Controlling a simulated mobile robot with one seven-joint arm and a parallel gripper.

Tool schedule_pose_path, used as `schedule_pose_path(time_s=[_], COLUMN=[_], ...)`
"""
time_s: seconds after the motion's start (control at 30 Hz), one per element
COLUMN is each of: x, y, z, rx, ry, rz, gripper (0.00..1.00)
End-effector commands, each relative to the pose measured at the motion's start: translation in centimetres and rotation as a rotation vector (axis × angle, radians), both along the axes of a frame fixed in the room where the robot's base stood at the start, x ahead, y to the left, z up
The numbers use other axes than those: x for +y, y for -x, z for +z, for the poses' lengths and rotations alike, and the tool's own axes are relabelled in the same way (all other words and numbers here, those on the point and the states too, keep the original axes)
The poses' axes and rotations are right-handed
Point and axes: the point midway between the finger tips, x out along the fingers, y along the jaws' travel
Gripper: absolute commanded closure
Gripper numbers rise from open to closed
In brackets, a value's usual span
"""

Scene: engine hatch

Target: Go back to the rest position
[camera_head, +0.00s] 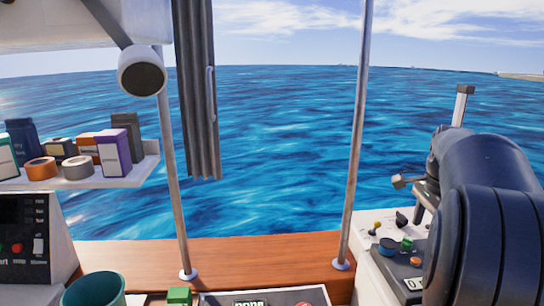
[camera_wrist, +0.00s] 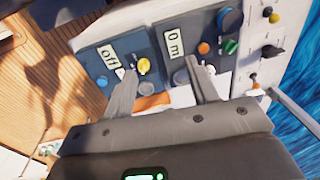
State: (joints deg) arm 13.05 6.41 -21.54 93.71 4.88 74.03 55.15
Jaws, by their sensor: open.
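My gripper (camera_wrist: 163,74) shows in the wrist view with its two fingers wide apart and nothing held between them. It hangs over a control console with a blue panel (camera_wrist: 127,50) marked "off" and a grey panel marked "0 m" (camera_wrist: 174,39). A yellow knob (camera_wrist: 144,65) lies beyond and between the fingertips. An orange part (camera_wrist: 152,102) shows between the fingers, lower down. In the head view my dark blue arm fills the right side and hides part of the console (camera_head: 376,262); I cannot clearly make out the fingers there.
A shelf (camera_head: 135,177) with boxes and tape rolls is at left. A teal cup (camera_head: 95,290) and a green block (camera_head: 179,296) stand at the bottom. Two thin poles (camera_head: 357,140) rise from the wooden ledge (camera_head: 262,255). Open sea lies beyond.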

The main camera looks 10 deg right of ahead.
Motion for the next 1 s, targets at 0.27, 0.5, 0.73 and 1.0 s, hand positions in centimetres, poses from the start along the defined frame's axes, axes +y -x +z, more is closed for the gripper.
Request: schedule_pose_path(time_s=[0.27, 0.5, 0.73, 1.0], x=[9.9, 17.5, 23.2, 26.4], y=[4.4, 9.4, 14.7, 18.7], z=[0.8, -0.3, -2.7, -5.6], rx=[-0.112, -0.193, -0.250, -0.271], ry=[0.054, 0.155, 0.298, 0.432], rz=[0.456, 0.854, 1.220, 1.485], gripper=[0.47, 0.47, 0.47, 0.47])
